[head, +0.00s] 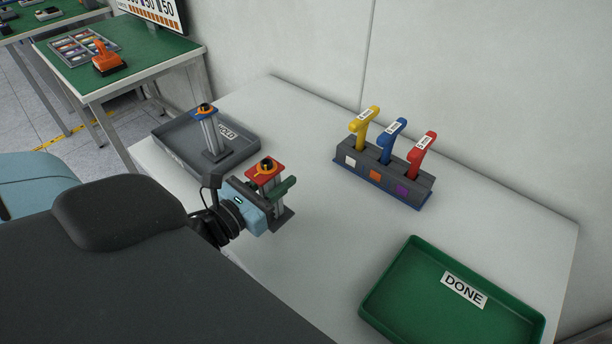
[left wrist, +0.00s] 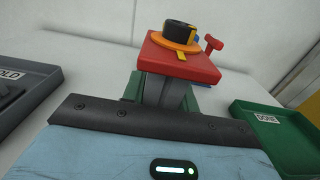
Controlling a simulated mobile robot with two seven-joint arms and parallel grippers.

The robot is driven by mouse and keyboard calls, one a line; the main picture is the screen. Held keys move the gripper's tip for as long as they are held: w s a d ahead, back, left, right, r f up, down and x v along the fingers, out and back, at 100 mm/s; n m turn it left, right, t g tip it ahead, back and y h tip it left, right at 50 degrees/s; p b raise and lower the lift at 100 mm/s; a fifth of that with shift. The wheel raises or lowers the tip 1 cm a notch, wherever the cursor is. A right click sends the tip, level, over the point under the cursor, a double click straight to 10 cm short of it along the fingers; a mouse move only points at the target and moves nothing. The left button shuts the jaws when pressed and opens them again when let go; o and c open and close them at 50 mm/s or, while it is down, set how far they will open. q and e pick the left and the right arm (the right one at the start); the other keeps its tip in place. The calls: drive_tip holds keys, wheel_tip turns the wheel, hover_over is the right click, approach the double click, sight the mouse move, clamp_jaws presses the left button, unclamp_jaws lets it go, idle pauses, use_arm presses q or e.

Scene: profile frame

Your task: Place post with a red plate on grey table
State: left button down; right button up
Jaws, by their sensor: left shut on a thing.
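A grey post with a red plate (head: 265,172) on top stands upright at the near edge area of the light grey table (head: 318,245). An orange ring and a black knob sit on the plate. My left gripper (head: 277,197) is shut on the post below the plate. In the left wrist view the red plate (left wrist: 180,62) shows above my gripper (left wrist: 160,100). I cannot tell whether the post's base touches the table. My right gripper is not in view.
A grey HOLD tray (head: 172,155) at left holds another post with a blue plate (head: 205,113). A rack (head: 385,180) with yellow, blue and red handled tools stands at the back. A green DONE tray (head: 400,290) lies at front right. The table's middle is clear.

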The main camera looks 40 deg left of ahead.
use_arm(q)
drive_tip(key=w+f, duration=0.1)
drive_tip(key=w, duration=0.1)
drive_tip(key=w+d+f, duration=0.1)
drive_tip(key=w, duration=0.1)
drive_tip(key=w+d+f, duration=0.1)
drive_tip(key=w+f, duration=0.1)
drive_tip(key=w, duration=0.1)
idle(0.5)
drive_tip(key=shift+f, duration=0.15)
drive_tip(key=c, duration=1.1)
unclamp_jaws()
drive_tip(key=shift+f, duration=0.1)
